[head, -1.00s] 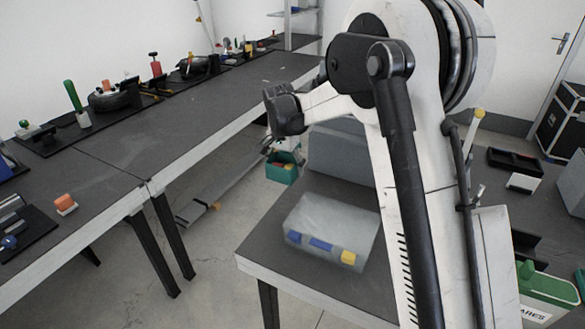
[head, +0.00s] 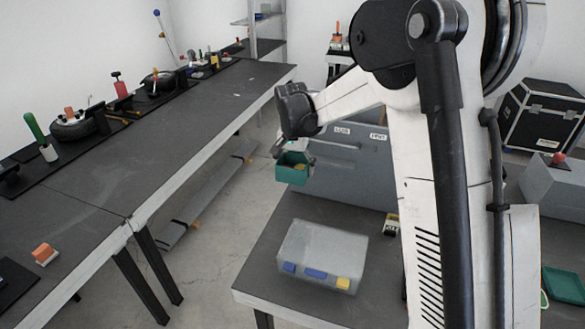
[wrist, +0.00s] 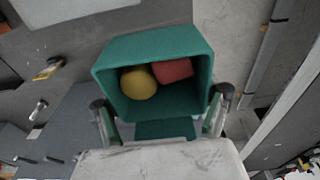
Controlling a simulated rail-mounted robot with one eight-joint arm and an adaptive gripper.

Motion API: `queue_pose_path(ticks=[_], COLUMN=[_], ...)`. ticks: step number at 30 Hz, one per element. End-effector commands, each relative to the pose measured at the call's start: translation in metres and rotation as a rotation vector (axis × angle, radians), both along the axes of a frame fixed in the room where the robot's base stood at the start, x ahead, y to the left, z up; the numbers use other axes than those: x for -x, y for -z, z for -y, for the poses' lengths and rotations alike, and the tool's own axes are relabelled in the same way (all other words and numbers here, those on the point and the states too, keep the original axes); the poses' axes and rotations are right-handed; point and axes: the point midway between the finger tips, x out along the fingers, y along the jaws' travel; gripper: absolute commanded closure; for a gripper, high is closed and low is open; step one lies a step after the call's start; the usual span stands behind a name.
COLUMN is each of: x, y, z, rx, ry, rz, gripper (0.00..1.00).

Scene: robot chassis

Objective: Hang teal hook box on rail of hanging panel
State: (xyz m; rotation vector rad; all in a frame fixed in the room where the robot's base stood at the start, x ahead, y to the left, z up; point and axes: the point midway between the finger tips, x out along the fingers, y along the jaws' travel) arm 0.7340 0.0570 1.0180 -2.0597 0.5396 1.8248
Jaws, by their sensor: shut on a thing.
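The teal hook box (head: 290,170) hangs in the air from my gripper (head: 285,146), above the gap between the long workbench and the front table. In the wrist view the teal box (wrist: 118,62) is tilted with its opening in sight, and a yellow piece (wrist: 139,83) and a red piece (wrist: 173,70) lie inside. My gripper's fingers (wrist: 160,118) are at either side of the box's near wall and shut on it.
A grey case with blue and yellow latches (head: 320,257) stands on the front table (head: 262,262).

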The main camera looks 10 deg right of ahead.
Motion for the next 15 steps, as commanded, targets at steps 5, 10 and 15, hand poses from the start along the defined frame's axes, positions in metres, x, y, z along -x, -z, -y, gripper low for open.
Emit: queue_pose_path(ticks=[5, 10, 15], x=[-0.011, -0.021, -0.031], y=[0.000, 0.000, -0.001], z=[0.007, 0.012, 0.018], rx=[0.000, 0.000, 0.000], ry=[0.002, 0.002, 0.001], rz=[0.000, 0.000, 0.000], gripper=[0.53, 0.53, 0.53])
